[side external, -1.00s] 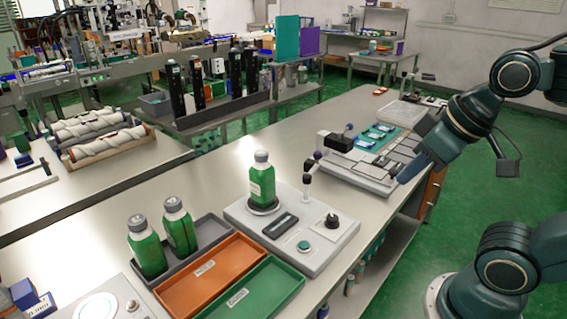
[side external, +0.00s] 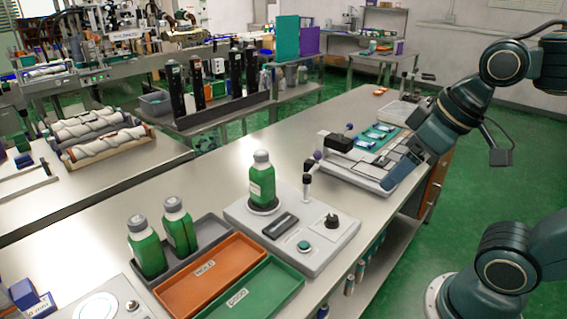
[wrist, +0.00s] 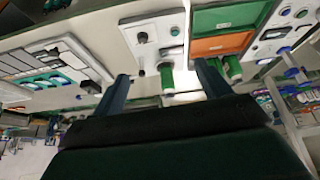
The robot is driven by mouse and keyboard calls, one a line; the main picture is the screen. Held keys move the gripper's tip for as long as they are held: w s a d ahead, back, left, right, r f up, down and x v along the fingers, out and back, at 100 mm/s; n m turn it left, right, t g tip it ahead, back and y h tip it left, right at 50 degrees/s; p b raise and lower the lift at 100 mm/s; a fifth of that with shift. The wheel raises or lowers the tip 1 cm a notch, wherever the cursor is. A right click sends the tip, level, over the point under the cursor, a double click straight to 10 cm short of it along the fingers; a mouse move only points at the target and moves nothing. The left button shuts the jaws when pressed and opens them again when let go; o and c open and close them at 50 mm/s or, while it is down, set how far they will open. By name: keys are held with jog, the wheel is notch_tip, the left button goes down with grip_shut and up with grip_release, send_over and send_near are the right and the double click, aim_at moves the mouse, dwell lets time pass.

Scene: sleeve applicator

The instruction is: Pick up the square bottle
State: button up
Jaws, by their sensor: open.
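Three green bottles with grey caps show in the side view. One bottle (side external: 262,182) stands upright on the round seat of the grey applicator base (side external: 318,240). Two more, a left bottle (side external: 146,250) and a right bottle (side external: 179,228), stand in a dark grey tray (side external: 213,228). I cannot tell for certain which is the square one. My gripper (side external: 392,184) is right of and beyond the applicator, apart from all bottles. In the wrist view my gripper (wrist: 160,84) is open and empty. The applicator bottle (wrist: 166,77) shows between its fingers, farther off.
An orange tray (side external: 210,274) and a green tray (side external: 254,291) lie in front of the grey tray. A lever with a dark knob (side external: 307,188) rises at the applicator's back edge. A panel with pale tiles (side external: 360,174) lies beyond.

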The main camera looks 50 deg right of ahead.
jog(key=w+a+r+n+g+y, duration=0.15)
jog(key=w+r+n, duration=0.25)
jog(key=w, duration=0.5)
jog(key=n+g+y, duration=0.2)
jog(key=n+g, duration=0.2)
jog(key=n, duration=0.9)
send_near(262, 151)
jog(key=x, duration=0.3)
jog(key=s+x, duration=0.1)
jog(key=x, duration=0.1)
jog(key=shift+a, duration=0.45)
jog(key=shift+w+d+f, duration=0.25)
jog(key=shift+w+f, duration=0.15)
jog(key=shift+f, duration=0.15)
jog(key=shift+x, duration=0.85)
jog(key=shift+f, duration=0.1)
